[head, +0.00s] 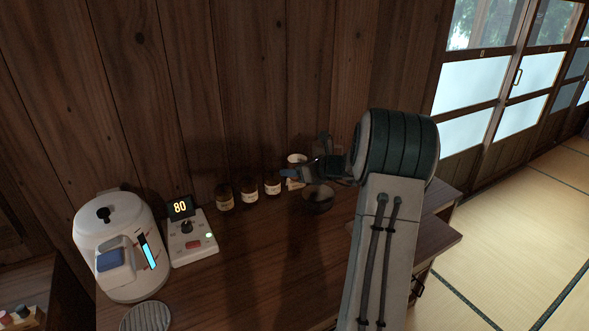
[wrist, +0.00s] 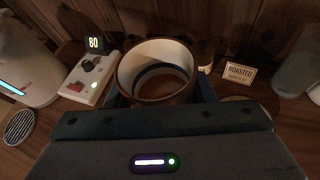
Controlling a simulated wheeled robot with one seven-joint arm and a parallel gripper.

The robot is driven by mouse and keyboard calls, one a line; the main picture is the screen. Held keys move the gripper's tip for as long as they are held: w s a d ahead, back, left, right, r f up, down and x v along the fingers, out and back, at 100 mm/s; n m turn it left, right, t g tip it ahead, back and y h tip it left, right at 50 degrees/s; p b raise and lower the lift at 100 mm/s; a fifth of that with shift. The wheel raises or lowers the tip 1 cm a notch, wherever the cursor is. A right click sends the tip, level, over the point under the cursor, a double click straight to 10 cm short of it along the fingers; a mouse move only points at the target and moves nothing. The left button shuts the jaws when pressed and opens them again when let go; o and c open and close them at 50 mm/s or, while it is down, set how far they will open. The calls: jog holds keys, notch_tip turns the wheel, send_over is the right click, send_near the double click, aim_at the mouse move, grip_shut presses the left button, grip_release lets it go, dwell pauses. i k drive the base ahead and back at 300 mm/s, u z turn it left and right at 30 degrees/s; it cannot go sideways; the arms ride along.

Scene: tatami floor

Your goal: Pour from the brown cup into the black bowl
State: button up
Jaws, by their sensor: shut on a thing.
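My gripper (head: 302,172) is at the back of the counter in the head view. Its fingers stand on either side of a cup in the wrist view (wrist: 161,98), shut on it. The cup (wrist: 150,52) has a brown rim and a pale inside with a dark blue band. It looks upright, with brownish contents or a brown bottom. In the head view the cup (head: 296,159) is partly hidden by the fingers. A dark round bowl (head: 318,201) sits on the counter just below and right of the gripper. My gripper hides most of it in the wrist view.
Several brown labelled jars, one here (head: 249,191), stand left of the gripper. Further left are a control box reading 80 (head: 191,240) and a white kettle-like appliance (head: 121,235). A wooden wall is close behind. The counter (head: 250,270) is clear in front.

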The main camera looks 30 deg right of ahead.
aim_at(318, 200)
jog(key=k, duration=0.95)
jog(key=z, duration=0.05)
